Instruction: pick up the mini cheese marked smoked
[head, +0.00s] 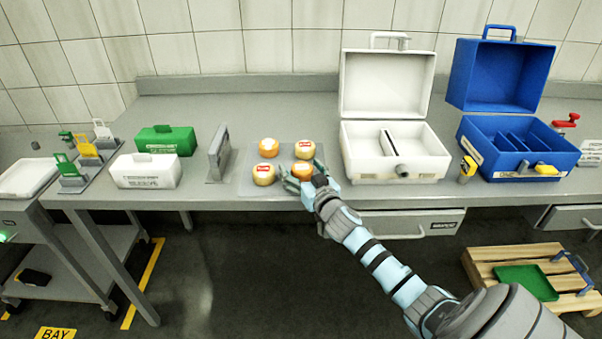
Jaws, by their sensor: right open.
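Several small round orange-yellow cheeses stand grouped on a light grey mat (248,188) on the bench. The back-left cheese (269,144) has a pale top. The back-right cheese (305,148) and the front-left cheese (263,175) carry red and white labels. The front-right cheese (302,168) is partly hidden by my right gripper (302,177). I cannot read which one is marked smoked. My right gripper is open, its fingers at the front-right cheese; I cannot tell whether they touch it. My left gripper is not in view.
A grey upright block (219,153) stands left of the mat. An open white case (395,153) is close on the right, with an open blue toolbox (515,148) beyond it. White (145,172) and green (166,140) boxes stand left. The bench behind the cheeses is clear.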

